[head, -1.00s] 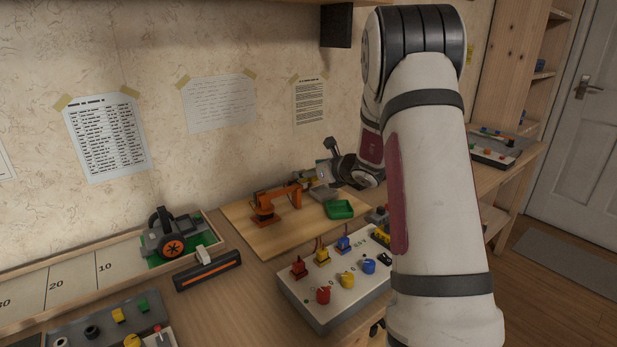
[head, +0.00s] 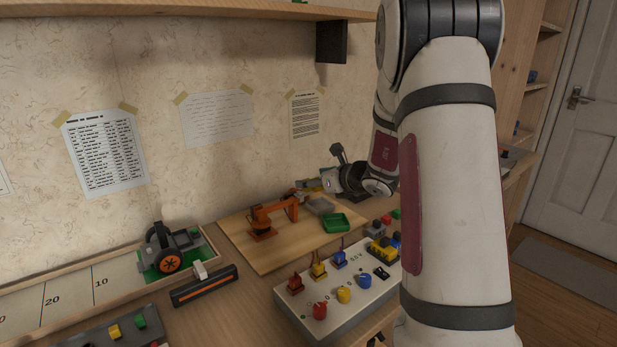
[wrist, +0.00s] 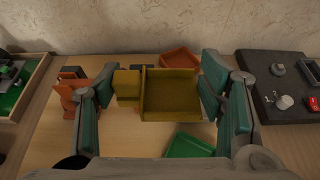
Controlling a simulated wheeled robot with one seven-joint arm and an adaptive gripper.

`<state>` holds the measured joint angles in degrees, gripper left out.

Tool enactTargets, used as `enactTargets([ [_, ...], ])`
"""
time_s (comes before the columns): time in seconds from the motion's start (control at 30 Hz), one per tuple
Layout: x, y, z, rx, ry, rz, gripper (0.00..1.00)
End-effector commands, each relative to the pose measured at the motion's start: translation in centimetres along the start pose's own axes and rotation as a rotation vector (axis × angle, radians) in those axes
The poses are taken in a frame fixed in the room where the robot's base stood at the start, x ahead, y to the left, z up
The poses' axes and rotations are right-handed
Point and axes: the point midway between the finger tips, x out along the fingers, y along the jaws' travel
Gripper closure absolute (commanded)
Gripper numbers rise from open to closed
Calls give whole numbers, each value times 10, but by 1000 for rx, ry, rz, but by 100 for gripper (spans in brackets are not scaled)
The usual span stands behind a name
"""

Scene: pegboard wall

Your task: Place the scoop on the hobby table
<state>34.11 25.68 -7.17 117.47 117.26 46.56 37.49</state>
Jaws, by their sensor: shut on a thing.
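A yellow scoop (wrist: 172,95) is between the teal fingers of my gripper (wrist: 170,100) in the wrist view, its block-like handle to the left. My gripper is shut on it. In the head view my gripper (head: 327,181) is above the far end of the hobby table (head: 235,305), over a wooden board (head: 262,249). The scoop is too small and partly covered there to make out clearly. The wrist view shows it over the same board (wrist: 120,144), apparently held above it.
An orange robot-arm model (head: 270,216) and a green tray (head: 335,222) are on the board. A reddish tray (wrist: 180,58) lies behind the scoop. A switch panel (head: 340,306), a black bar (head: 204,285) and a wheeled model (head: 172,250) stand nearby. Bare wood lies left of the panel.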

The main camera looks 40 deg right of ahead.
Motion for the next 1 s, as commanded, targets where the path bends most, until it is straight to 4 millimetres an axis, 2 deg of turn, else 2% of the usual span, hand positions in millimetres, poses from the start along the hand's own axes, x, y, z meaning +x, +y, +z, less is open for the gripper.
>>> enactTargets([
  [0.03, -15, 3, -3, 2, 0, -2, 52],
  [0.2, -54, 14, -15, 2, -1, -3, 52],
  [0.43, -86, 23, -26, 0, -1, -1, 52],
  [0.77, -96, 27, -30, -1, 0, 0, 52],
  [1.0, -83, 43, -32, 0, 1, 3, 52],
])
